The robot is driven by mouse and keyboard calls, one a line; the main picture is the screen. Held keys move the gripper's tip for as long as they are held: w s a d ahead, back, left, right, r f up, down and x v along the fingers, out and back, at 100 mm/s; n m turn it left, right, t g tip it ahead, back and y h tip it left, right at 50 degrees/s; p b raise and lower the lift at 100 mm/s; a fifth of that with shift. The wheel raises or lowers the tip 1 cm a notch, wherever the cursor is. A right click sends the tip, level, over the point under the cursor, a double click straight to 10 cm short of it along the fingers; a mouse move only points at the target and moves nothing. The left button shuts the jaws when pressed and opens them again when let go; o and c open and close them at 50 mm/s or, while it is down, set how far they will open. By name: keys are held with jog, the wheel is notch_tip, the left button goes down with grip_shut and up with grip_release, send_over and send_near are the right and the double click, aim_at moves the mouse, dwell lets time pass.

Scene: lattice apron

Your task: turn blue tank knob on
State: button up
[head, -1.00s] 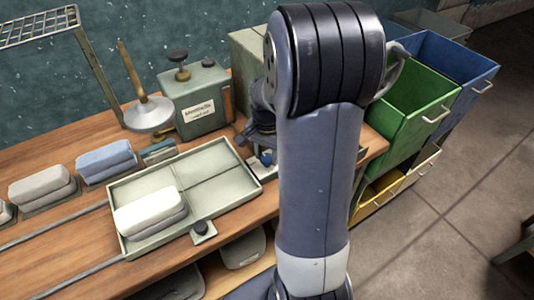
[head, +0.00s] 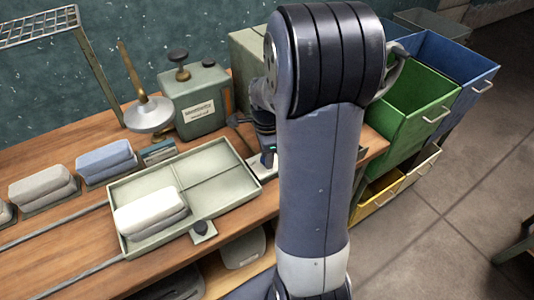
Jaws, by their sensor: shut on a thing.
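My gripper (head: 268,153) is low over a small pale base plate (head: 260,168) at the right end of the wooden bench. It is shut on the blue knob there. The knob is almost wholly hidden by the jaws, so its turn position cannot be told. My own upright arm link covers the area just to the right.
A pale green divided tray (head: 215,185) holding a white folded cloth (head: 150,210) is left of the gripper. A green tank (head: 192,105) with a black knob stands behind. Green (head: 410,115) and blue (head: 455,70) bins stand to the right.

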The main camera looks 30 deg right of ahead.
jog(key=shift+m, duration=0.6)
jog(key=o, duration=1)
notch_tip(320, 180, up, 11)
jog(key=shift+f, duration=0.15)
notch_tip(320, 180, down, 11)
jog(key=shift+r, duration=0.1)
dwell(0.5)
